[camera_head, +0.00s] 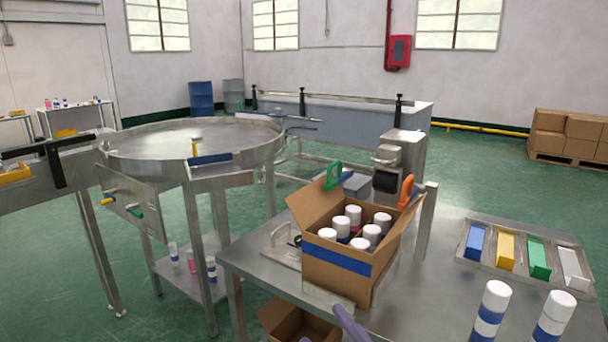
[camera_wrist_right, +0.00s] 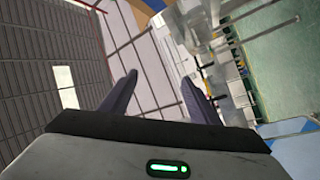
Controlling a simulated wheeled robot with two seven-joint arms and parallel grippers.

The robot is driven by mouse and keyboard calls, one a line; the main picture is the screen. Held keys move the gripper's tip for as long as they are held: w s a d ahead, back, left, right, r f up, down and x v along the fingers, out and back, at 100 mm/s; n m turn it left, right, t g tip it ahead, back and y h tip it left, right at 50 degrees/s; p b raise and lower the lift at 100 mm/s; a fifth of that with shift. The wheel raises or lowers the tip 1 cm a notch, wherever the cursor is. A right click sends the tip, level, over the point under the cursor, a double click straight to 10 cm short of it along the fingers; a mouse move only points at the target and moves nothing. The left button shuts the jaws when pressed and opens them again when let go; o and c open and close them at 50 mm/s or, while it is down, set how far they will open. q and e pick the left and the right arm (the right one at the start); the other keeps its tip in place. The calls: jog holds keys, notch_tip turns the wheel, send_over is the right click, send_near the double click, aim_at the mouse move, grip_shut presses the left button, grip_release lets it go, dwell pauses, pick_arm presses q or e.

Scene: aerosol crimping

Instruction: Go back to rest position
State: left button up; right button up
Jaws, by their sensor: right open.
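My right gripper (camera_head: 322,324) shows only as purplish-grey fingertips at the bottom edge of the head view, in front of the cardboard box. In the right wrist view my right gripper (camera_wrist_right: 160,79) has its two dark fingers apart with nothing between them. The open cardboard box (camera_head: 335,276) with a blue band stands on the steel table (camera_head: 262,262) and holds several white-capped cans (camera_head: 353,214). My left gripper is not in view.
Two white-and-blue cans, a nearer one (camera_head: 489,311) and another (camera_head: 552,317), stand at the right front of the table. A second box (camera_head: 298,324) sits low in front. A round steel turntable (camera_head: 215,140) stands at left.

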jog(key=s+d+f+m+g+h, duration=0.1)
jog(key=s+d+f+m+h, duration=0.15)
jog(key=f, duration=0.35)
jog(key=s+d+f+m+g+h, duration=0.2)
jog(key=f+m, duration=0.2)
jog(key=f, duration=0.2)
jog(key=s+d+f+m+g+h, duration=0.1)
jog(key=s+d+f+m+h, duration=0.15)
jog(key=f, duration=0.35)
jog(key=s+d+f+m+g, duration=0.2)
jog(key=s+f, duration=0.4)
jog(key=s+d+f+m+g+h, duration=0.1)
jog(key=s+d+f+m+g, duration=0.1)
jog(key=s+f, duration=0.4)
jog(key=shift+s+d+m+g, duration=0.35)
jog(key=shift+m+g, duration=0.25)
jog(key=shift+m, duration=0.1)
jog(key=shift+a+r, duration=0.1)
